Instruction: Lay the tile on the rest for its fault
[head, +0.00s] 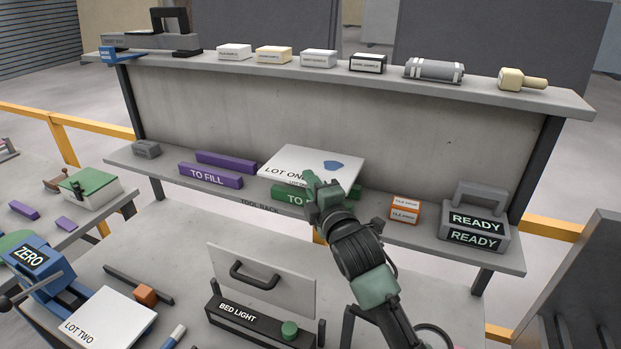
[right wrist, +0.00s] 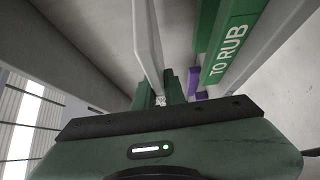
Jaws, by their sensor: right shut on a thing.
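The white tile (head: 290,163) marked LOT ONE, with a blue patch on its face, is above the tool rack shelf in the head view. My right gripper (head: 322,186) is shut on its near right edge. The tile's edge (right wrist: 147,40) runs up from between the fingers in the right wrist view. The green rest (head: 283,194) marked TO RUB is below the tile and partly hidden by it. Its two green bars (right wrist: 231,45) show right of the tile in the right wrist view. Contact is unclear. The purple rest (head: 210,175) marked TO FILL is left and empty. My left gripper is out of view.
An upper shelf (head: 300,72) holds boxes and tools. Below are a BED LIGHT unit (head: 258,322), an upright panel (head: 262,275) and a LOT TWO tile (head: 108,318).

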